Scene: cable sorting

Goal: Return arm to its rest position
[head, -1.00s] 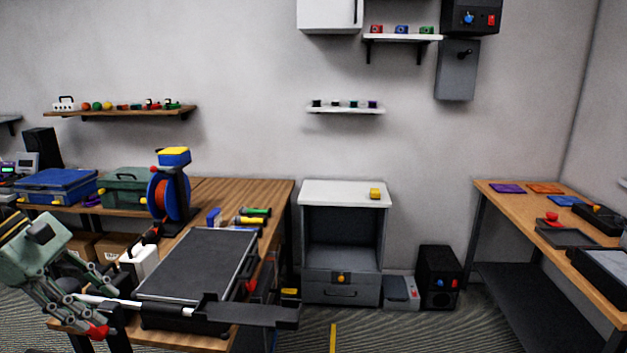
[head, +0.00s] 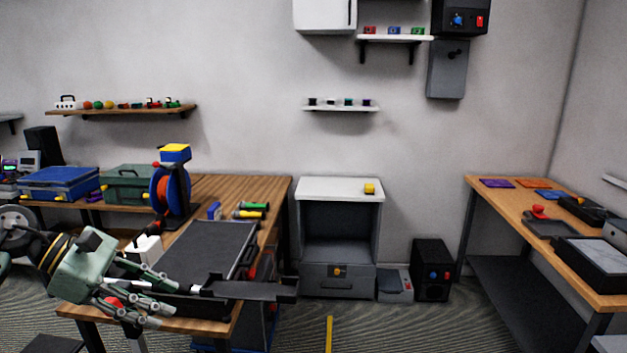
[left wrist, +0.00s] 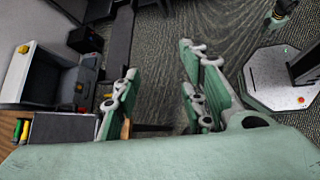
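My left gripper (head: 170,293) is pale green with grey linkages. It is at the lower left of the head view, in front of the near edge of the wooden workbench (head: 190,327). Its two fingers are apart, with nothing held between them. In the left wrist view the fingers (left wrist: 158,62) are also spread, with the patterned floor showing between them. My left arm comes in from the left edge. My right gripper is not in view.
A dark flat-topped unit (head: 208,246) and a cable reel (head: 170,190) stand on the workbench near the left arm. A dark bar (head: 250,290) sticks out to the right. Floor (head: 400,328) is open between this bench and the right table (head: 520,210).

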